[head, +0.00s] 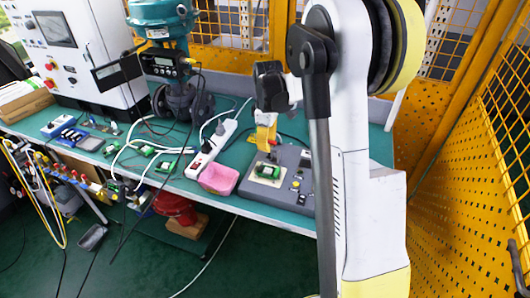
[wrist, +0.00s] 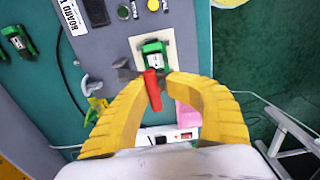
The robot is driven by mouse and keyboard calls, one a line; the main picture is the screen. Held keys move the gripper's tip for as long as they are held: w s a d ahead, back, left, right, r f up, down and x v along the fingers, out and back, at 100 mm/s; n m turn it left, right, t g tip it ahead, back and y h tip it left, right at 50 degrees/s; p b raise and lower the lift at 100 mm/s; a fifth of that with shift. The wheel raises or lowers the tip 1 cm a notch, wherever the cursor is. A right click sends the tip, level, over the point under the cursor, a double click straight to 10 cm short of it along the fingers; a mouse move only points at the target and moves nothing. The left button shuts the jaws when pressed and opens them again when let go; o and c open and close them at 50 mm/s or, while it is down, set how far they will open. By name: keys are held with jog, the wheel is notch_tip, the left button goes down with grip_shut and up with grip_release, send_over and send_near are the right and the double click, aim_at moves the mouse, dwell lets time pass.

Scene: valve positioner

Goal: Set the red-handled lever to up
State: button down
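The red-handled lever (wrist: 152,90) shows in the wrist view on a grey panel box (wrist: 110,60). Its red grip points toward the camera, and a grey metal part sits at its base on the left. My gripper (wrist: 154,80) has its two curved yellow fingers drawn in on both sides of the red grip, and they look shut on it. The exact contact is hard to see. In the head view my gripper (head: 265,142) hangs low over the grey panel box (head: 255,205); the lever cannot be made out there.
A green device (wrist: 153,52) sits on a pale plate just beyond the lever. A pink tray (head: 218,179) and a white power strip (head: 212,147) lie left of the box. A teal valve actuator (head: 162,22) stands farther left. Yellow mesh fencing (head: 460,170) closes the right side.

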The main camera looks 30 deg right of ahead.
jog(key=w+d+r+p, duration=0.1)
jog(key=d, duration=0.1)
jog(key=w+d+r, duration=0.1)
jog(key=r, duration=0.1)
jog(key=shift+w+d+p, duration=0.35)
jog(key=shift+w+p, duration=0.05)
jog(key=w+d+p, duration=0.1)
jog(key=w+d, duration=0.3)
jog(key=d, duration=0.2)
jog(key=shift+w, duration=0.4)
jog(key=shift+f, duration=0.1)
jog(key=c, duration=1.4)
grip_release()
jog(key=shift+s+a, duration=0.1)
jog(key=shift+s, duration=0.05)
jog(key=shift+c, duration=0.2)
